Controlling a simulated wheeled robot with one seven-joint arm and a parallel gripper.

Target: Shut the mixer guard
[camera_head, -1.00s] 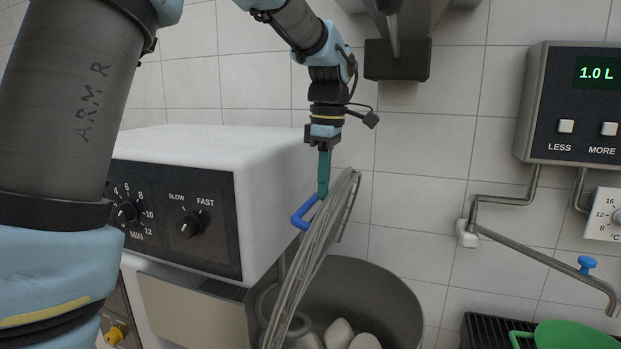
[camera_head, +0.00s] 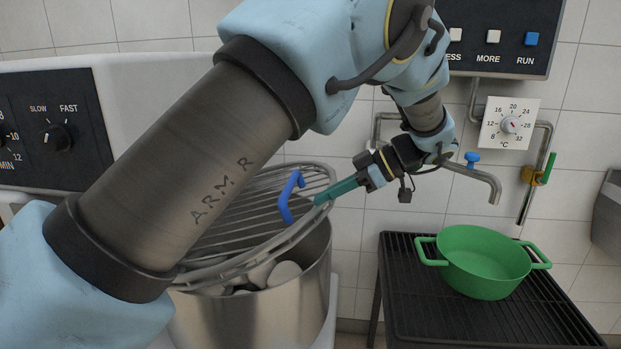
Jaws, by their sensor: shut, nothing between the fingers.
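The mixer guard (camera_head: 240,215), a round wire grid with a blue handle (camera_head: 290,196), slants low over the steel mixer bowl (camera_head: 258,318). Its near edge is close to the bowl rim, and a gap still shows pale lumps (camera_head: 284,273) inside. I cannot tell whether the edge touches the rim. My gripper (camera_head: 322,197) is shut, with nothing between its teal fingers. Its tips are at the guard's right edge, beside the blue handle, and seem to touch the guard. My arm hides the guard's left part.
A green pot (camera_head: 483,262) stands on a black ribbed rack (camera_head: 415,300) at the right. Above it are a water spout (camera_head: 480,180), a temperature dial (camera_head: 509,125) and a button panel (camera_head: 500,40). The mixer's control panel (camera_head: 50,130) is at the left.

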